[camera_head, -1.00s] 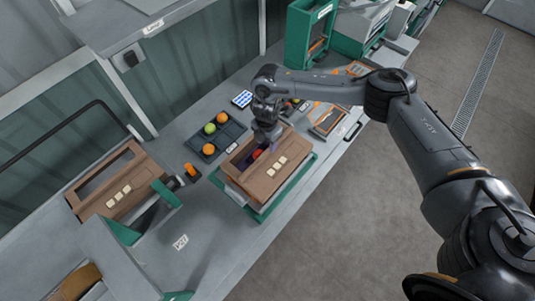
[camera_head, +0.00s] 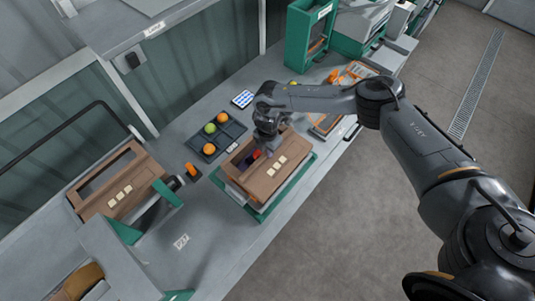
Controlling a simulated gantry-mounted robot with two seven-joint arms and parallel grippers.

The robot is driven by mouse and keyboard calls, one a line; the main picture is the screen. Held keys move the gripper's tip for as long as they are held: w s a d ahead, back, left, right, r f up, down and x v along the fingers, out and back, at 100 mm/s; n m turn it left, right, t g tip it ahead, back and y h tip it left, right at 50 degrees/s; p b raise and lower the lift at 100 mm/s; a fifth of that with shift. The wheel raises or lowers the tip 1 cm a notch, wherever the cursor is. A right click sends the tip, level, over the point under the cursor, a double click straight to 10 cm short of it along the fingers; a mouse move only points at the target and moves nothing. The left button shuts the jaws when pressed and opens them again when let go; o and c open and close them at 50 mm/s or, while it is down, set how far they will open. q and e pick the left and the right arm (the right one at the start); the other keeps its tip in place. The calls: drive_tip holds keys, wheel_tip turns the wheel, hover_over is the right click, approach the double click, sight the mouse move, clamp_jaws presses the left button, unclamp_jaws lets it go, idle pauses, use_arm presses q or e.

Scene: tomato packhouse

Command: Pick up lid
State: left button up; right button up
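A brown lid-like panel (camera_head: 104,203) with a long window and several pale squares lies at the left of the bench. A similar brown carton top (camera_head: 262,187), also with pale squares, sits on a green-edged stand (camera_head: 284,195) at mid-bench. Dark red produce (camera_head: 253,157) shows in its opening. My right gripper (camera_head: 268,151) points down over the far side of this carton. Its fingers are small and dark, so I cannot tell whether they are open or touch anything. My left gripper is not in view.
A dark tray (camera_head: 229,132) holds orange and green tomatoes behind the carton. A blue-and-white pad (camera_head: 242,99) lies beyond it. An orange-topped device (camera_head: 192,170) and a green bracket (camera_head: 168,193) stand between the panel and carton.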

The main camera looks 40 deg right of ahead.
clamp_jaws()
drive_tip(key=shift+r, duration=0.15)
drive_tip(key=shift+r, duration=0.55)
drive_tip(key=r, duration=0.3)
drive_tip(key=shift+s+d, duration=0.15)
drive_tip(key=shift+s, duration=0.05)
drive_tip(key=s+d+r+b, duration=0.1)
drive_tip(key=s+d+r, duration=0.45)
drive_tip(key=s, duration=0.35)
wheel_tip(320, 180, up, 8)
drive_tip(key=p, duration=0.7)
drive_tip(key=shift+s+a+f, duration=0.15)
drive_tip(key=shift+s, duration=0.3)
